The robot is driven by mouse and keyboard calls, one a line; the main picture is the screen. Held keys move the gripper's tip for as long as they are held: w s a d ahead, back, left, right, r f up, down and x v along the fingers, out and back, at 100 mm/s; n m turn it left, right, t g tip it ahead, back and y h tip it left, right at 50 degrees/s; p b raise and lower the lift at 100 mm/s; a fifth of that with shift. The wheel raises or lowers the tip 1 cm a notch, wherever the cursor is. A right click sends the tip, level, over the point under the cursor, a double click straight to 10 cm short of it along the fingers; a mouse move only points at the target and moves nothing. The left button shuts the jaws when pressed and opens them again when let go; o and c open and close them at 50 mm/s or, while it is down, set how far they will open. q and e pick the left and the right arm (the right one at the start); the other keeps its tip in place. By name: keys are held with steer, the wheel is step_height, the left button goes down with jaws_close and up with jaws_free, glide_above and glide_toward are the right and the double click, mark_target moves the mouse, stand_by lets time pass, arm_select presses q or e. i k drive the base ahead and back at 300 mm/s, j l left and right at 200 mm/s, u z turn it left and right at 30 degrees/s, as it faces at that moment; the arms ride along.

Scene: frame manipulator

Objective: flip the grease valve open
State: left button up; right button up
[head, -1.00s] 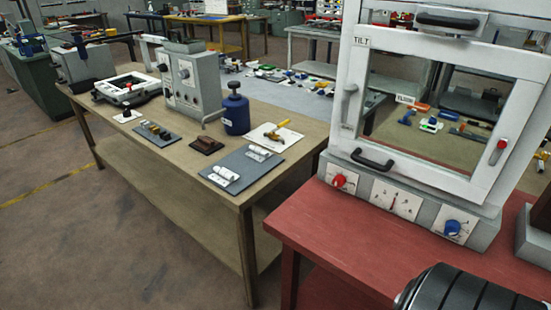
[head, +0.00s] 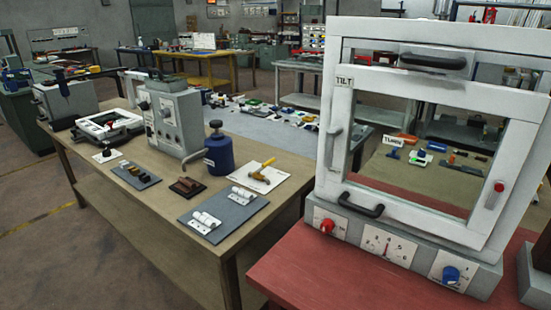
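A small valve-like piece with a yellow lever (head: 262,169) lies on a white plate (head: 278,181) on the brown bench, right of the blue canister (head: 219,156). It is the thing that looks most like the grease valve, but no label on it can be read. The lever slants up to the right. Its exact valve position is too small to tell. Neither of my grippers is in view.
A large white frame (head: 325,140) marked TILT stands on the red table (head: 300,277) at right. Hinges on a grey plate (head: 235,220) lie at the brown bench's (head: 150,230) near corner. A grey box with knobs (head: 172,125) stands behind. Floor at left is clear.

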mark_target(267, 164)
steer(key=i+j, duration=0.4)
steer(key=i, duration=0.15)
steer(key=i+j+z, duration=0.1)
steer(key=i+j, duration=0.3)
steer(key=i, duration=0.2)
steer(key=k+j+u, duration=0.2)
steer(key=k+j, duration=0.35)
